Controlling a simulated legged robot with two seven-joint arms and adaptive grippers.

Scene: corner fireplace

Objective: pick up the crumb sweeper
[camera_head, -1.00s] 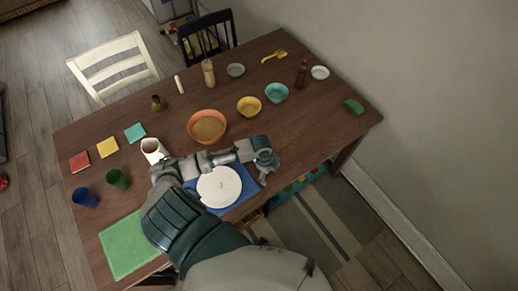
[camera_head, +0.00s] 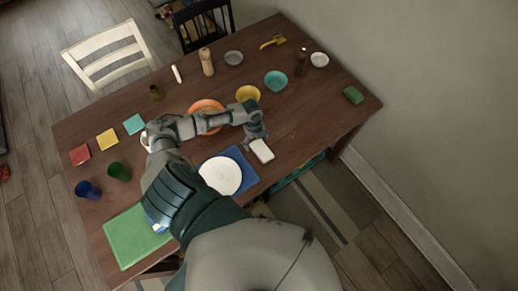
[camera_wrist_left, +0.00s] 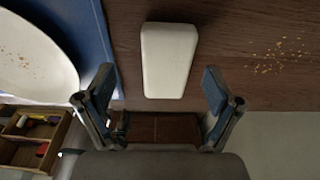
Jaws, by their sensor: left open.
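The crumb sweeper appears to be the white, rounded block (camera_head: 261,150) lying on the brown table just right of the blue placemat. In the left wrist view the white block (camera_wrist_left: 168,60) lies between and beyond the fingertips, not touched by either. My left gripper (camera_head: 257,138) hangs over the block's far end in the head view. Its two fingers are spread wide and empty in the left wrist view (camera_wrist_left: 160,88). My right gripper is not in view.
A white plate (camera_head: 221,175) sits on the blue placemat (camera_head: 247,172) beside the block. Crumbs (camera_wrist_left: 283,57) lie on the table to the block's right in the wrist view. My left arm partly hides an orange bowl (camera_head: 205,105). A green block (camera_head: 353,95) lies far right.

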